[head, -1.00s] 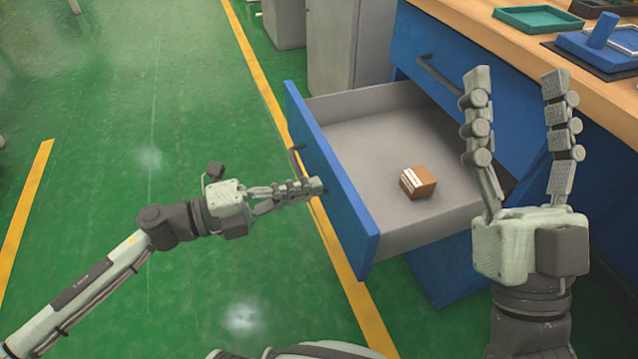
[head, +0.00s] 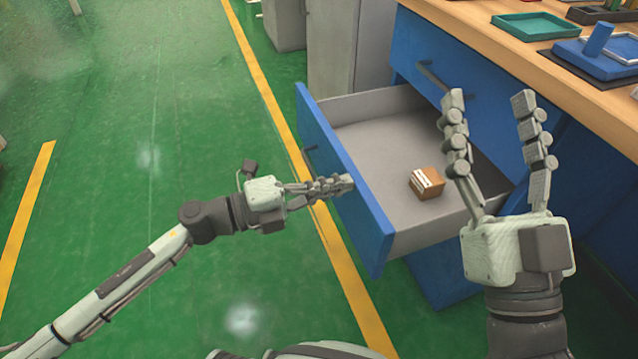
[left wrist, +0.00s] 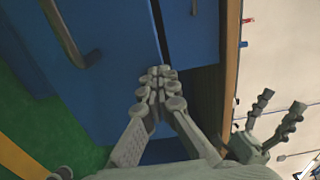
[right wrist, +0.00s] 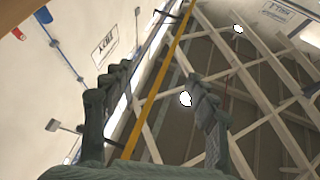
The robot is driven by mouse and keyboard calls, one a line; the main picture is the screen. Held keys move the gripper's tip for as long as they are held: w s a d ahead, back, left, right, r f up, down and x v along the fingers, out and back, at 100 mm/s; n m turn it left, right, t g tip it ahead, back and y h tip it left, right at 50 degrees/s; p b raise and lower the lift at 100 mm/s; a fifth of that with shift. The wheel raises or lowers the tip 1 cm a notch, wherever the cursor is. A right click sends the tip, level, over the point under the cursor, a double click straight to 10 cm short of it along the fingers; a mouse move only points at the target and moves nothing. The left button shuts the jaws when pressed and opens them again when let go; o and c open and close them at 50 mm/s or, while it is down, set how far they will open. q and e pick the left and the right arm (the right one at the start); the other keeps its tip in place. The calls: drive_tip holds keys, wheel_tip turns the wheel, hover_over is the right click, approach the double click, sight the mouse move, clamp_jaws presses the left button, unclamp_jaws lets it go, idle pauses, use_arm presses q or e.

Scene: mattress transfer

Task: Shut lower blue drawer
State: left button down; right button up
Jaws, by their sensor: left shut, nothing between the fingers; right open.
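The lower blue drawer (head: 345,185) stands pulled out of the blue cabinet under the wooden bench. Its front panel faces left, with a dark handle (head: 310,158). A small brown box (head: 427,183) with a white label lies inside it. My left gripper (head: 346,183) is shut and empty, its fingertips at the drawer's front panel, below the handle in the head view. In the left wrist view the shut fingers (left wrist: 163,72) point at the blue panel, and a dark handle (left wrist: 75,45) shows. My right gripper (head: 488,100) is open and empty, fingers up, in front of the cabinet.
The upper blue drawer (head: 490,95) is shut above. The wooden bench top (head: 560,75) holds a green tray (head: 535,26) and a blue tray (head: 600,58). Grey cabinets (head: 335,45) stand behind. The green floor to the left is clear.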

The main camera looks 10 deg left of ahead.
sight(361, 176)
use_arm(q)
drive_tip(key=x, duration=0.1)
drive_tip(key=p+x, duration=0.1)
drive_tip(key=x, duration=0.2)
drive_tip(key=shift+w+d+r, duration=0.2)
drive_tip(key=shift+r, duration=0.15)
drive_tip(key=p+x, duration=0.2)
drive_tip(key=x, duration=1.4)
drive_tip(key=shift+w+d+f, duration=0.2)
drive_tip(key=shift+d+f, duration=0.1)
drive_tip(key=shift+f, duration=0.05)
use_arm(e)
drive_tip(key=w+d+f+g+h, duration=0.1)
drive_tip(key=d+f+g+h, duration=0.1)
drive_tip(key=f+g, duration=0.2)
drive_tip(key=w+d+f+g+h, duration=0.1)
drive_tip(key=f+g, duration=0.3)
drive_tip(key=f, duration=0.7)
drive_tip(key=shift+w+d+f+g+h, duration=0.15)
drive_tip(key=shift+w+d+g+h, duration=0.15)
drive_tip(key=shift+d+h, duration=0.35)
drive_tip(key=shift+a, duration=0.1)
